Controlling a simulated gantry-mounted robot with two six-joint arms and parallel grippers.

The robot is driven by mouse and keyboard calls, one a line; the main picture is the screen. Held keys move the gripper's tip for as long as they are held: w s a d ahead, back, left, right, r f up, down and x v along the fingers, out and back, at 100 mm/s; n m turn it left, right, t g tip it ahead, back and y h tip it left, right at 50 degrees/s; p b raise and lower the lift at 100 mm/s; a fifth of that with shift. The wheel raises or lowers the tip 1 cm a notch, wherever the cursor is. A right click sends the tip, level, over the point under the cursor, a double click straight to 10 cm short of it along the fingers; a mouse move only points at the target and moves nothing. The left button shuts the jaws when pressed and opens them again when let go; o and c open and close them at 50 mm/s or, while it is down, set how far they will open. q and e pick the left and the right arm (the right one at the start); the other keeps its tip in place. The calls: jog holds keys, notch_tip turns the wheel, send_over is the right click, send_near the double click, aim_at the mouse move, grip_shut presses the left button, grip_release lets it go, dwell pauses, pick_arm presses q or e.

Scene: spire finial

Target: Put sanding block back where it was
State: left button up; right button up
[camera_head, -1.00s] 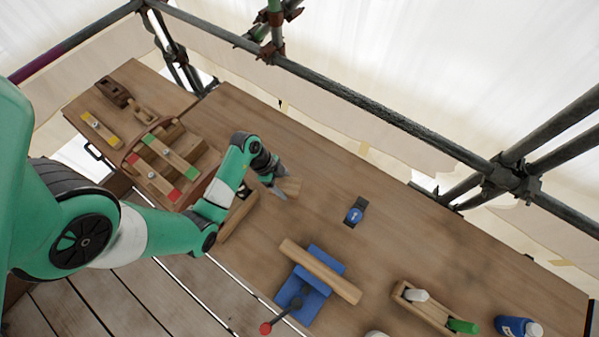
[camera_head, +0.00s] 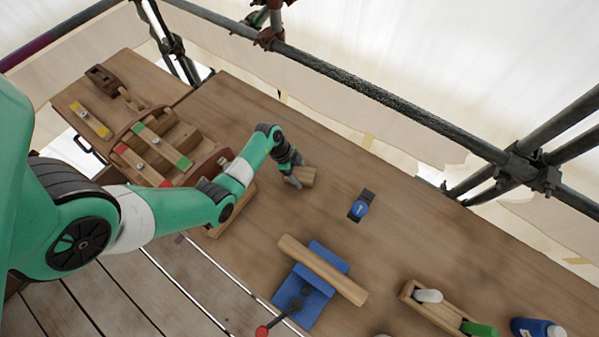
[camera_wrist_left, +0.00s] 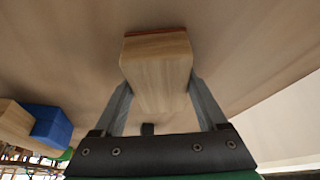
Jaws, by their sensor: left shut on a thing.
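The sanding block (camera_head: 306,175) is a light wooden block on or just above the workbench, right of my left gripper (camera_head: 293,181) in the head view. In the left wrist view the block (camera_wrist_left: 157,75) sits between the two fingers of my left gripper (camera_wrist_left: 160,95), with a thin reddish layer along its far edge. The fingers are shut on its sides. Whether its underside touches the bench cannot be told. My right gripper is not in view.
A blue vise (camera_head: 305,290) holds a wooden bar (camera_head: 322,269). A blue-faced device (camera_head: 360,206) lies nearby. The bench between block and device is clear.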

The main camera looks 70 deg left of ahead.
pick_arm(q)
jog(key=shift+f, duration=0.2)
jog(key=o, duration=1.2)
jog(key=shift+o, duration=0.2)
jog(key=p+v, duration=0.5)
jog(key=v, duration=0.6)
jog(key=shift+a+r, duration=0.1)
jog(key=shift+r, duration=0.35)
jog(key=shift+s+r, duration=0.15)
jog(key=shift+r, duration=0.1)
